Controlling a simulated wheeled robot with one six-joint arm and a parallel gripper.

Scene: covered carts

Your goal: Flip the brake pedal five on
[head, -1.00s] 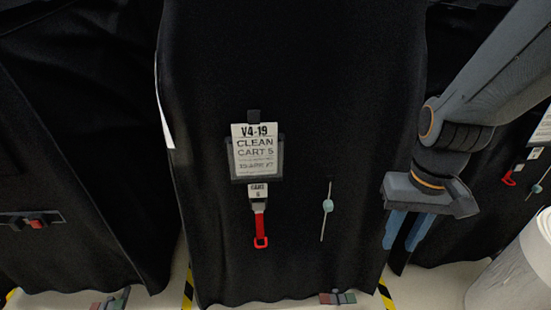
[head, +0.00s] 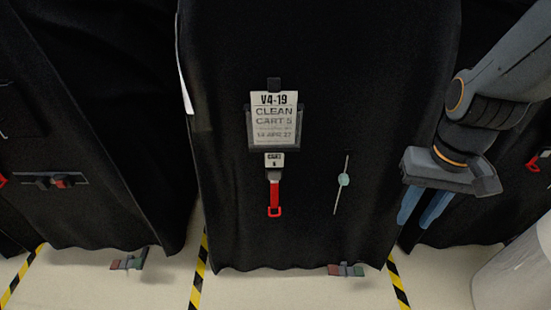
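The black-covered cart 5 (head: 320,60) stands in the middle of the head view, with a sign reading CLEAN CART 5 (head: 274,120). Its brake pedal (head: 346,270) sticks out under the cover's lower edge, right of centre. The pedal has a reddish half on the left and a greenish half on the right, with a grey part between. Its tilt is too small to tell. My gripper (head: 424,208) hangs at the right, above and to the right of the pedal, apart from it. Its two blue fingers point down with a narrow gap between them, and nothing shows in it.
A red strap (head: 274,195) and a thin rod with a pale green bead (head: 343,180) hang on the cover. Another covered cart at left has a similar pedal (head: 128,263). Yellow-black floor tape (head: 198,272) flanks cart 5. A white cylinder (head: 515,265) stands at lower right.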

